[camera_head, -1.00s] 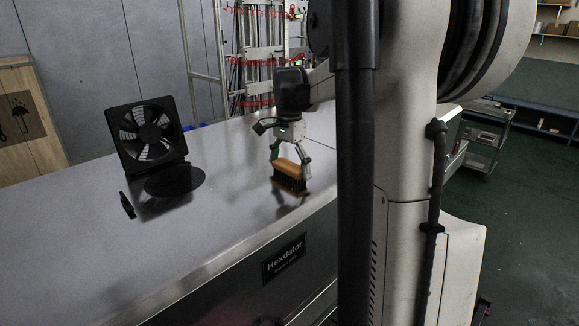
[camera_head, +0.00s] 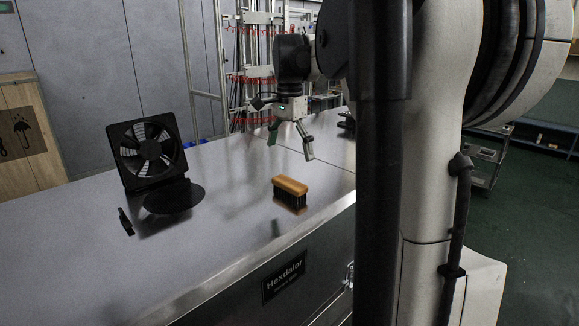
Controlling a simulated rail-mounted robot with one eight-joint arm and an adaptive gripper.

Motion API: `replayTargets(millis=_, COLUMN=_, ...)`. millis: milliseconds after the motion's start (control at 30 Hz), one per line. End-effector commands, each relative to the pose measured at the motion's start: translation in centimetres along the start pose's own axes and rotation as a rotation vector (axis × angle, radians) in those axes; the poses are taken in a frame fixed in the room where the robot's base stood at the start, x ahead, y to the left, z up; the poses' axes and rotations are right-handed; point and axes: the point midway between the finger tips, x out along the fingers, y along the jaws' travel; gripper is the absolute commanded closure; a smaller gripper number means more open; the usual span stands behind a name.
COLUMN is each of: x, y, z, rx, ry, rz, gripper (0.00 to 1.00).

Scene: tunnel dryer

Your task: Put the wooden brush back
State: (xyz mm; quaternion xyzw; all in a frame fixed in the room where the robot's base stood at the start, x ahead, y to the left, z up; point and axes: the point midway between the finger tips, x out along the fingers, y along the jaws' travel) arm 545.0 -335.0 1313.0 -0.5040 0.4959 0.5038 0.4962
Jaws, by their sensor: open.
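The wooden brush (camera_head: 290,186) has a tan wooden back and dark bristles. It rests bristles down on the grey metal top of the dryer, near its front edge. My gripper (camera_head: 290,150) is open and empty. It hangs above and behind the brush in the picture, clear of it, with its two fingers spread apart.
A black square fan (camera_head: 147,150) stands on the dryer top (camera_head: 75,240) at the left. A black disc (camera_head: 173,197) and a small dark piece (camera_head: 126,221) are beside it. Dark items (camera_head: 346,122) stand farther back at right. The top around the brush is clear.

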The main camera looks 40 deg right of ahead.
Motion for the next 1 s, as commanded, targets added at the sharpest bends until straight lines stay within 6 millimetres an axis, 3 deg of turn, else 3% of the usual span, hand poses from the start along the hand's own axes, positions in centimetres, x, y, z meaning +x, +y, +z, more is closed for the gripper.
replayTargets(millis=200, x=-1.6, y=0.0, z=0.0, rx=0.0, ry=0.0, rz=0.0, gripper=0.0)
replayTargets(millis=367, x=-1.9, y=0.0, z=0.1, rx=-0.003, ry=0.001, rz=-0.001, gripper=0.0)
replayTargets(millis=467, x=-1.8, y=0.1, z=1.1, rx=-0.036, ry=0.008, rz=-0.011, gripper=0.0)
replayTargets(millis=567, x=-1.8, y=0.5, z=3.7, rx=-0.119, ry=0.026, rz=-0.038, gripper=0.0)
replayTargets(millis=733, x=-1.0, y=1.8, z=9.9, rx=-0.343, ry=0.08, rz=-0.11, gripper=0.0)
replayTargets(millis=1000, x=1.6, y=5.6, z=19.1, rx=-0.712, ry=0.183, rz=-0.226, gripper=0.0)
